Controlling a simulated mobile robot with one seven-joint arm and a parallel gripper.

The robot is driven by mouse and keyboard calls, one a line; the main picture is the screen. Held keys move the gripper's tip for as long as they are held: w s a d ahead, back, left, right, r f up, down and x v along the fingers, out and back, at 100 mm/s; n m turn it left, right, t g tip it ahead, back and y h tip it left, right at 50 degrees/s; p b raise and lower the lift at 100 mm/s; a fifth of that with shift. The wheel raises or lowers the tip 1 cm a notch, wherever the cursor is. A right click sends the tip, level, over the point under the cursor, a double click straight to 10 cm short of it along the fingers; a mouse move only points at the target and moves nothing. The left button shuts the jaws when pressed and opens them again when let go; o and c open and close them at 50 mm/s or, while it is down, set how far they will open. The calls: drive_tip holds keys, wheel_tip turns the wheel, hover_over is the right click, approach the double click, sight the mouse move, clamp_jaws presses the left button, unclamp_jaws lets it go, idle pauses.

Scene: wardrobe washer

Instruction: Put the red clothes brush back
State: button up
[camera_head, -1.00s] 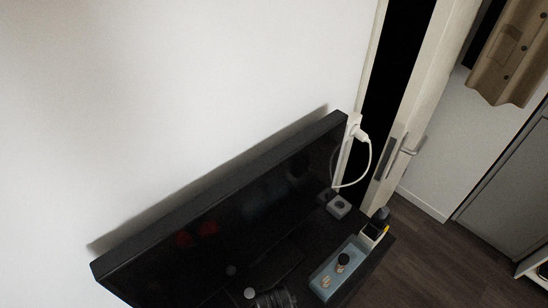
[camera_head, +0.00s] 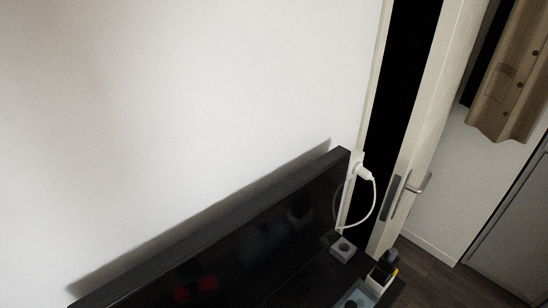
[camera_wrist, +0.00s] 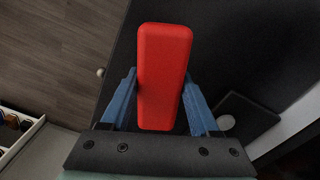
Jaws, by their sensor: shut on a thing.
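The red clothes brush (camera_wrist: 165,70) is a rounded red block, upright in the middle of the wrist view. My gripper (camera_wrist: 161,92) has its blue fingers on both sides of it and is shut on it. My gripper does not show in the head view.
In the head view a black screen (camera_head: 250,235) leans along the white wall, with two dim red patches low in it. A small grey box (camera_head: 342,249), a blue tray (camera_head: 352,298) and a white plug (camera_head: 364,173) are near its right end. Wood floor (camera_wrist: 50,60) shows left.

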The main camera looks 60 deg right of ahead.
drive_tip(key=shift+f+b, duration=0.3)
drive_tip(key=shift+f, duration=0.1)
drive_tip(key=o, duration=1.5)
drive_tip(key=shift+r, duration=0.1)
wheel_tip(320, 180, up, 10)
drive_tip(key=p, duration=1)
drive_tip(key=shift+p, duration=0.3)
wheel_tip(320, 180, up, 13)
drive_tip(key=shift+f+b, duration=0.1)
drive_tip(key=shift+b, duration=1.05)
